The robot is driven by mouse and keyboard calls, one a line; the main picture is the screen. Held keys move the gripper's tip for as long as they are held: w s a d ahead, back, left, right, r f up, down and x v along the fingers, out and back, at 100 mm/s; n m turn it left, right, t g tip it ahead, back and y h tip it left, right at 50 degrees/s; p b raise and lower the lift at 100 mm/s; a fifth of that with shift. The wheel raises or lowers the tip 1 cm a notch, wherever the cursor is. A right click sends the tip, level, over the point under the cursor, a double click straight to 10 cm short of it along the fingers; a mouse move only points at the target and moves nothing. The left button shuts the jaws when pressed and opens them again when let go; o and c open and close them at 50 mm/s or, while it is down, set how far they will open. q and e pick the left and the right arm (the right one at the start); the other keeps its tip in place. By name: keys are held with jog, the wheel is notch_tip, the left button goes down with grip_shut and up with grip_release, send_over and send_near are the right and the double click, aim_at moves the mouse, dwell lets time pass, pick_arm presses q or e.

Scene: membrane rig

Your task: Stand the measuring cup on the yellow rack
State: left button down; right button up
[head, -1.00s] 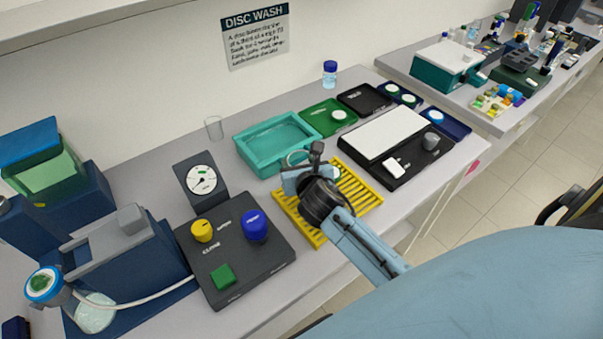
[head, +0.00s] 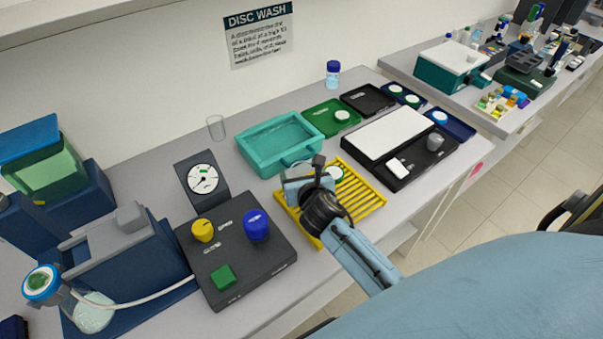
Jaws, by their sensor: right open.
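A small clear cup (head: 216,127), which looks like the measuring cup, stands upright on the bench behind the teal basin, near the wall. The yellow rack (head: 372,196) is a slatted tray at the bench front. My right gripper (head: 306,174) is over the rack's left part, close to the teal basin's front corner. It is open. My wrist hides part of the rack, and whether anything sits between the fingers is unclear. My left gripper is not in view.
The teal basin (head: 243,146) lies between the cup and the rack. A dark control box (head: 257,279) with knobs stands left of the rack. A green tray (head: 318,117), a black tray (head: 357,94) and a white-topped block (head: 388,134) fill the bench's right side.

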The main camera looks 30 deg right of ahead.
jog(key=shift+r, duration=0.1)
jog(key=shift+s+a+r, duration=0.1)
jog(key=shift+s+r, duration=0.05)
jog(key=shift+s, duration=0.05)
jog(key=p+v, duration=0.1)
jog(key=v, duration=1)
jog(key=shift+s, duration=0.3)
